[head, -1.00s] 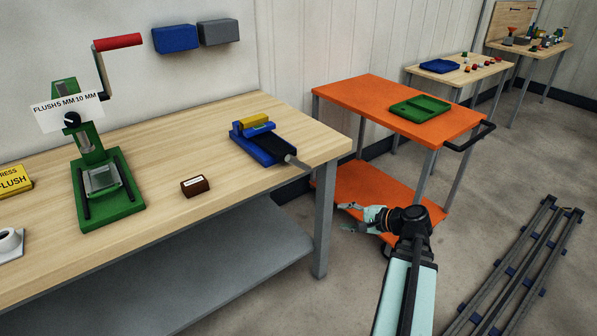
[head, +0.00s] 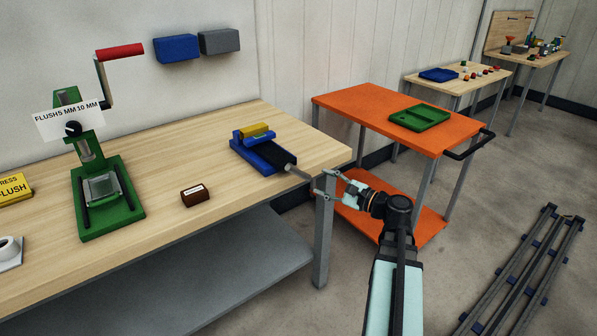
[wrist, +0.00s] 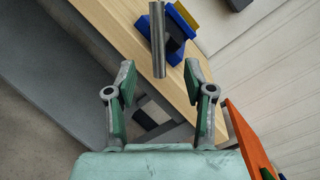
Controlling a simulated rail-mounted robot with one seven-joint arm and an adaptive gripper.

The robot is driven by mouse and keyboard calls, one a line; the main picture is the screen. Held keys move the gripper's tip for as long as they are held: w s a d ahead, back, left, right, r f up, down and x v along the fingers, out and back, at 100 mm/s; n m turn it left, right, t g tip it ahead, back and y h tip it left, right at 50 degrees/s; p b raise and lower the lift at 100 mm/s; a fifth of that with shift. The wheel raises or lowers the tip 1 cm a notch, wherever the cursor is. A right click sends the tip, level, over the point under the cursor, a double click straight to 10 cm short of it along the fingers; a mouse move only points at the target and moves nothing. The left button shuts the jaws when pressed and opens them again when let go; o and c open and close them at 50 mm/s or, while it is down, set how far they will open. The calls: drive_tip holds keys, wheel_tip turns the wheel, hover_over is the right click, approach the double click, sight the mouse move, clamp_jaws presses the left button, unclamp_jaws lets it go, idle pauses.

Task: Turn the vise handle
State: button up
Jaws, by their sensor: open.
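The blue vise (head: 262,157) sits near the right end of the wooden workbench, with a yellow block (head: 256,131) at its jaws. Its grey rod-like handle (head: 297,172) sticks out toward the bench's right front edge. My gripper (head: 321,182) is open and empty, just right of the handle's free end. In the wrist view, the handle (wrist: 158,40) points down the picture and its end shows in the gap between my two fingertips (wrist: 158,68). Neither finger appears to touch it. I cannot tell how deep it sits between them.
A green press (head: 107,210) with a red-handled crank and a small brown block (head: 195,193) stand left on the workbench (head: 235,205). An orange cart (head: 360,105) with a green tray (head: 420,117) stands behind my arm. Dark rails (head: 525,275) lie on the floor at right.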

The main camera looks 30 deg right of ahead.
sight(301, 173)
drive_tip(key=x, duration=1)
drive_tip(key=shift+p, duration=0.4)
clamp_jaws()
